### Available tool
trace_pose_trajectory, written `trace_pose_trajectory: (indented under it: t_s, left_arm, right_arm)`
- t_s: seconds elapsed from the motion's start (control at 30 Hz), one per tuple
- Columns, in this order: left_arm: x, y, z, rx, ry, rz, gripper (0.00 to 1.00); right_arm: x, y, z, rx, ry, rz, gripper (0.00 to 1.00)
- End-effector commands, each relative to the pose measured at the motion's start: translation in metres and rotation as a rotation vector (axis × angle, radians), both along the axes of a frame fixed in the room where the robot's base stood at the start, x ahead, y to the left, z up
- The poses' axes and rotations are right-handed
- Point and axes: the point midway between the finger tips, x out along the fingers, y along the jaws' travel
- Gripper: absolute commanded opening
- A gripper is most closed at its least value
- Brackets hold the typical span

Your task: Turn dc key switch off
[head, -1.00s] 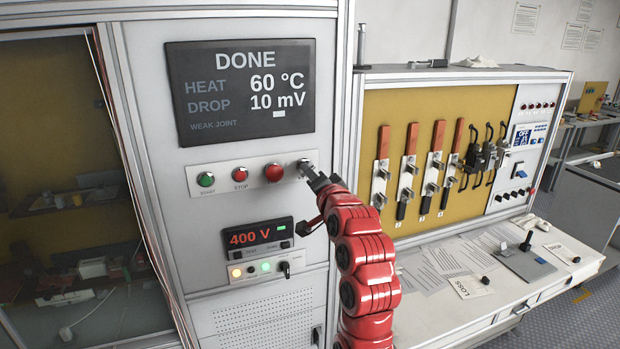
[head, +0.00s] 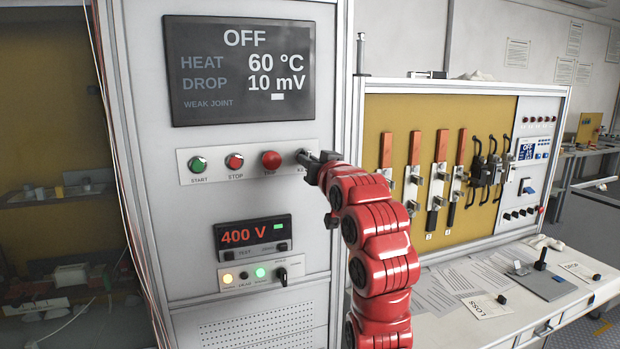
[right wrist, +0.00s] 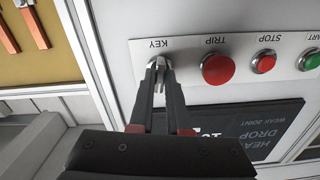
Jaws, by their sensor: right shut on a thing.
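The key switch (right wrist: 152,72), labelled KEY, is at the right end of the button strip in the head view, where my right gripper mostly covers it. In the right wrist view, which is upside down, its metal key sits between my fingertips. My right gripper (right wrist: 159,69) is shut on the key, and it also shows in the head view (head: 312,159). The display (head: 240,72) above reads OFF, with HEAT 60 °C and DROP 10 mV. My left gripper is not in view.
Beside the key are the red TRIP button (head: 271,160), red STOP button (head: 234,162) and green START button (head: 198,164). Below is a 400 V meter (head: 252,236) above a lamp strip with a black knob (head: 282,274). A bench (head: 440,320) with papers stands at the right.

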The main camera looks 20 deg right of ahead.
Motion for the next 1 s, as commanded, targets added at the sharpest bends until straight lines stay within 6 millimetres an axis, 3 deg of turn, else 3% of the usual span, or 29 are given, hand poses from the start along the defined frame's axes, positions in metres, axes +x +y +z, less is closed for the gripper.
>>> trace_pose_trajectory:
  t_s: [0.03, 0.3, 0.9, 0.93, 1.0]
  left_arm:
    - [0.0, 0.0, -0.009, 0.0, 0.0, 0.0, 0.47]
    - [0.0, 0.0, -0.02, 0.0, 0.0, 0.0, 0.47]
    - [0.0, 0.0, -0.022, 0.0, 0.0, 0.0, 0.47]
    - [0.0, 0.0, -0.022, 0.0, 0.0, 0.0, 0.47]
    - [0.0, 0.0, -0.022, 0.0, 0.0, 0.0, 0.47]
  right_arm:
    - [0.0, 0.001, -0.005, -0.028, 0.002, 0.001, 0.0]
    - [0.0, 0.0, -0.003, -0.144, -0.002, 0.002, 0.0]
    - [0.0, 0.0, -0.001, -0.183, -0.004, 0.001, 0.0]
    - [0.0, 0.0, -0.001, -0.183, -0.004, 0.001, 0.18]
    - [0.0, 0.0, -0.001, -0.183, -0.005, 0.0, 0.31]
